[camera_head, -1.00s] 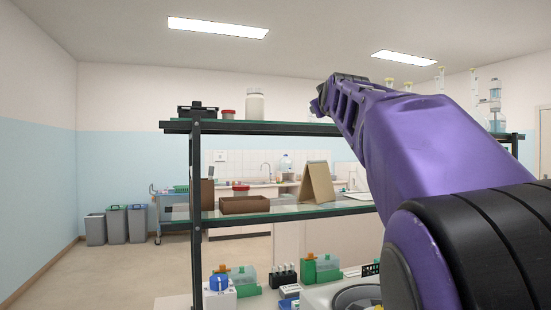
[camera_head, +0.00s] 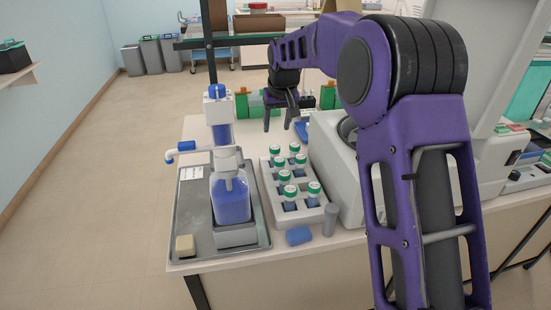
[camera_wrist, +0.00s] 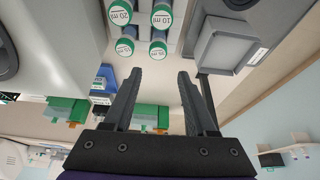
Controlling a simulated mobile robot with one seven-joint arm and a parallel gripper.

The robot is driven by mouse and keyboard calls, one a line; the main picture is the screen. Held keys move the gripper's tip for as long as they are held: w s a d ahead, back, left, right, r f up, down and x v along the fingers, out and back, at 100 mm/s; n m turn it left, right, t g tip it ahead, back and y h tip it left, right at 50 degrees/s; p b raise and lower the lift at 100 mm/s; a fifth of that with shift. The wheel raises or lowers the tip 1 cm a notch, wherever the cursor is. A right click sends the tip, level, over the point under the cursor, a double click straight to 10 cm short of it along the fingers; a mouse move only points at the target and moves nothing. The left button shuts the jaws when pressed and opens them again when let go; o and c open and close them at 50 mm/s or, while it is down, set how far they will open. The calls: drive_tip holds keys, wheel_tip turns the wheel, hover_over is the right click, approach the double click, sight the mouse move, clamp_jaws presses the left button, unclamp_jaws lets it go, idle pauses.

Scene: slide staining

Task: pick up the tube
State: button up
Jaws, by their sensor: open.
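Several tubes with green-and-white caps stand upright in a white rack (camera_head: 269,197), among them a front tube (camera_head: 289,197) with blue contents. I cannot tell which one is the tube meant. In the wrist view the caps are close, such as one cap marked 20 ml (camera_wrist: 120,11) and a smaller cap (camera_wrist: 158,49). My gripper (camera_head: 279,121) is above the bench behind the rack, with its fingers pointing down. Its two fingers are apart and nothing is between them in the wrist view (camera_wrist: 158,76). It touches no tube.
Left of the rack, a grey tray (camera_head: 187,222) holds a bottle of blue liquid (camera_head: 231,202) and a beige block (camera_head: 185,245). A pale machine (camera_head: 334,165) stands close on the right.

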sight(275, 148)
drive_tip(key=x, duration=0.7)
drive_tip(key=shift+w+a+f, duration=0.1)
drive_tip(key=shift+w+f, duration=0.05)
drive_tip(key=shift+d+x, duration=0.15)
drive_tip(key=shift+x, duration=1.2)
drive_tip(key=shift+d+x, duration=0.15)
drive_tip(key=shift+x, duration=1.2)
drive_tip(key=shift+f, duration=0.1)
clamp_jaws()
